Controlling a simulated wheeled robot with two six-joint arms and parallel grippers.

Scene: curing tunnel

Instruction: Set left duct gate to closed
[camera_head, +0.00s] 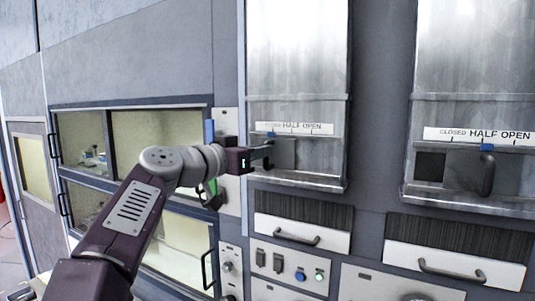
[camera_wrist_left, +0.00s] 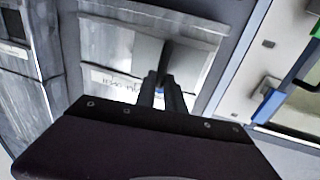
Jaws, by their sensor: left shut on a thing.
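The left duct gate (camera_head: 285,153) is a grey sliding plate on the metal duct, under a white scale strip (camera_head: 308,128) lettered HALF OPEN. Its blue pointer (camera_head: 271,134) is at the left end of the strip, where the lettering is hard to read. No dark opening shows beside this plate. My left gripper (camera_head: 263,155) reaches in from the left and is shut on the gate's dark handle, which the fingers partly hide. The wrist view shows the fingers (camera_wrist_left: 160,95) around the handle (camera_wrist_left: 166,58) in front of the plate. My right gripper is not in view.
The right duct gate (camera_head: 465,170) has its blue pointer under HALF and a dark opening at its left. Drawers with handles (camera_head: 297,237) and a button panel (camera_head: 290,268) lie below. Glazed cabinet doors (camera_head: 160,135) are at left, behind my arm.

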